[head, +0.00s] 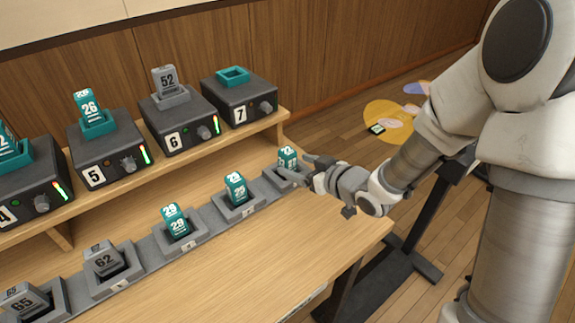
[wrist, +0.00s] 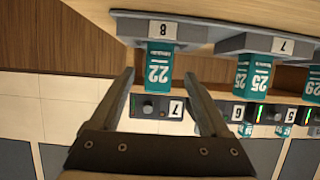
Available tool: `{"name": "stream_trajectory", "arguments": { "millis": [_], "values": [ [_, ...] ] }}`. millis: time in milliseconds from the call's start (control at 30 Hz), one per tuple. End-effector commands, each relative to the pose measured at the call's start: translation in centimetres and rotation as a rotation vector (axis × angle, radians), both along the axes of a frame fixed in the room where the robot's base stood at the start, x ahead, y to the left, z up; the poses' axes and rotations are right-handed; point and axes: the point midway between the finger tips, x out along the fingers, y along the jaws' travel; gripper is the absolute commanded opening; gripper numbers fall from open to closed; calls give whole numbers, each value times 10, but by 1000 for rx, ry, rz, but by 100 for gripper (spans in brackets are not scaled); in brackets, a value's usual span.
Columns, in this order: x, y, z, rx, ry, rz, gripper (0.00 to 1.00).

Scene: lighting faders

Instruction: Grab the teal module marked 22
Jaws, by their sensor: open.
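The teal module marked 22 (wrist: 159,65) shows upside down in the wrist view, seated in the grey holder labelled 8 (wrist: 165,27). In the head view it is the teal module (head: 287,157) in the rightmost holder of the front row, its number hard to read. My gripper (head: 296,168) is open close to this module and partly hides its holder. In the wrist view my gripper's fingertips (wrist: 158,75) lie left and right of the module's upper end, with a gap on each side. I cannot tell how deep the module sits between them.
The neighbouring holder carries a teal module marked 25 (head: 236,187). Further left are a teal 29 (head: 174,221), a grey 62 (head: 103,258) and a grey 65 (head: 22,300). Black boxes stand on the raised shelf behind; box 7 (head: 240,98) bears an empty teal socket (head: 233,75).

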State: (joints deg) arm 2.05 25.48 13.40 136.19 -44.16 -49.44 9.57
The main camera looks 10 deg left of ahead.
Motion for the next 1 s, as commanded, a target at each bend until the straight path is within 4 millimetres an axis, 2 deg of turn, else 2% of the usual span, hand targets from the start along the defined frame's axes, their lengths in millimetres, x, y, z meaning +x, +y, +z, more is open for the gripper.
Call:
{"name": "stream_trajectory", "arguments": {
  "millis": [300, 600, 667, 1000],
  "values": [
    [28, 29, -18, 0, -1, 3, 80],
    [32, 33, -19, 0, 0, 1, 80],
    [32, 33, -19, 0, 0, 1, 71],
    [32, 33, -18, 0, -1, 1, 10]
  ]
}}
